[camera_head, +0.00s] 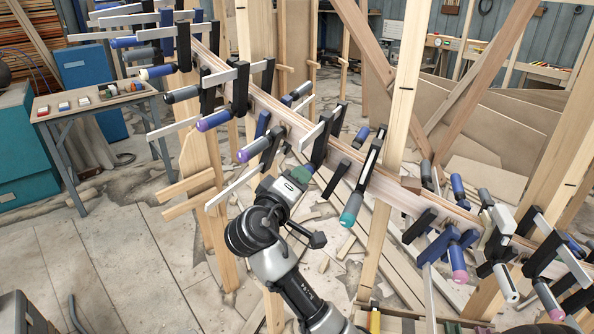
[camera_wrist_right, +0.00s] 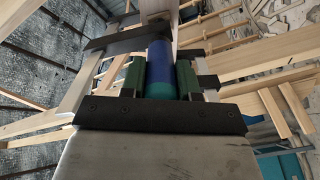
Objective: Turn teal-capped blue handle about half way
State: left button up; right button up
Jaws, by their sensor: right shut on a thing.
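In the right wrist view a blue handle (camera_wrist_right: 159,60) with a teal cap (camera_wrist_right: 160,90) sits between the two green finger pads of my right gripper (camera_wrist_right: 160,76). The pads touch it on both sides, and the gripper is shut on it. In the head view my right gripper (camera_head: 300,174) reaches up to a clamp in the middle of the curved stringer (camera_head: 285,118); it mostly hides the held handle. My left gripper is not in view.
Several clamps with blue, purple-capped and grey handles line the stringer on both sides of my gripper. A purple-capped handle (camera_head: 252,149) is close on the left. Upright wooden posts (camera_head: 400,90) stand nearby. A small table (camera_head: 95,98) stands at the left; the floor there is open.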

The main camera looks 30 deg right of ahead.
jog(key=n+p, duration=0.3)
jog(key=n, duration=0.1)
jog(key=shift+r, duration=0.15)
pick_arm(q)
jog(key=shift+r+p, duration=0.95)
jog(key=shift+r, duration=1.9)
pick_arm(e)
jog(key=shift+n, duration=0.8)
jog(key=shift+f, duration=0.2)
jog(key=o, duration=0.9)
jog(key=shift+a, duration=0.1)
pick_arm(q)
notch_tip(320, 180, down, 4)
jog(key=b, duration=0.4)
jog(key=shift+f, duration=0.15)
pick_arm(e)
jog(key=v, duration=1)
jog(key=shift+s+a, duration=0.15)
jog(key=shift+a, duration=0.2)
